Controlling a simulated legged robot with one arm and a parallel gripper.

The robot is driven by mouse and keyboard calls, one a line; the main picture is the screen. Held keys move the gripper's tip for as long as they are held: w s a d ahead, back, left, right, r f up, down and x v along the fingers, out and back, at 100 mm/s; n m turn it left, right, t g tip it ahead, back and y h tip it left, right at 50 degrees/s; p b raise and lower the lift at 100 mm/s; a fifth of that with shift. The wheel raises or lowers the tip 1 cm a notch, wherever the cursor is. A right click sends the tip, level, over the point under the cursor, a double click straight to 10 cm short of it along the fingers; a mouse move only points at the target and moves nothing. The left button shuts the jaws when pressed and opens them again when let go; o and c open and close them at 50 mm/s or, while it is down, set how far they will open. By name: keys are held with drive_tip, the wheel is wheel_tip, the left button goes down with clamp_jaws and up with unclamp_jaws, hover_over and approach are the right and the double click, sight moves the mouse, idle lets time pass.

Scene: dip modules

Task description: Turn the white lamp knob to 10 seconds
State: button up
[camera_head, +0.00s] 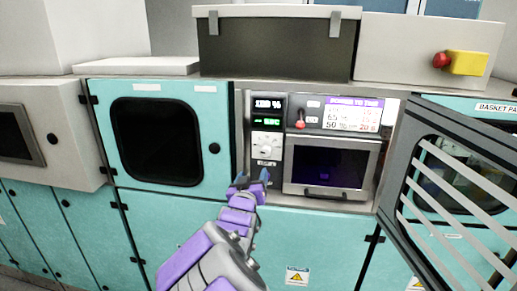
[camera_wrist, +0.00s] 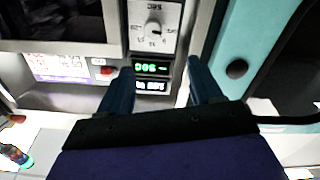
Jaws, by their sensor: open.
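The white lamp knob (camera_head: 267,146) sits on a white dial plate in the narrow control panel, left of the recessed dark window. In the wrist view the knob (camera_wrist: 153,29) shows upside down, with a dark pointer mark and seconds markings around it. I cannot read its exact setting. My gripper (camera_head: 252,177) is open and empty, in front of the panel and below the knob in the head view. In the wrist view its two dark blue fingers (camera_wrist: 160,66) are apart, with the knob beyond their tips. Nothing shows the fingers touching the knob.
Two small displays (camera_head: 267,113) sit above the knob, with a red switch (camera_head: 300,120) to their right. A barred door (camera_head: 462,170) stands open at the right. A closed teal door (camera_head: 160,145) is at the left. A yellow box with a red button (camera_head: 465,63) is above.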

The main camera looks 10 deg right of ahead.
approach(262, 152)
drive_tip(key=b+x, duration=0.1)
drive_tip(key=x, duration=0.4)
drive_tip(key=shift+f, duration=0.2)
drive_tip(key=w+d, duration=0.1)
drive_tip(key=w, duration=0.1)
drive_tip(key=w+d, duration=0.2)
drive_tip(key=shift+w+d+r, duration=0.1)
drive_tip(key=shift+w+d, duration=0.15)
drive_tip(key=shift+w, duration=0.25)
drive_tip(key=shift+w+a, duration=0.15)
drive_tip(key=shift+a, duration=0.65)
drive_tip(key=shift+d, duration=0.7)
drive_tip(key=c, duration=0.5)
drive_tip(key=shift+w+a, duration=0.1)
drive_tip(key=shift+a, duration=0.2)
drive_tip(key=c, duration=0.6)
drive_tip(key=shift+o, duration=0.2)
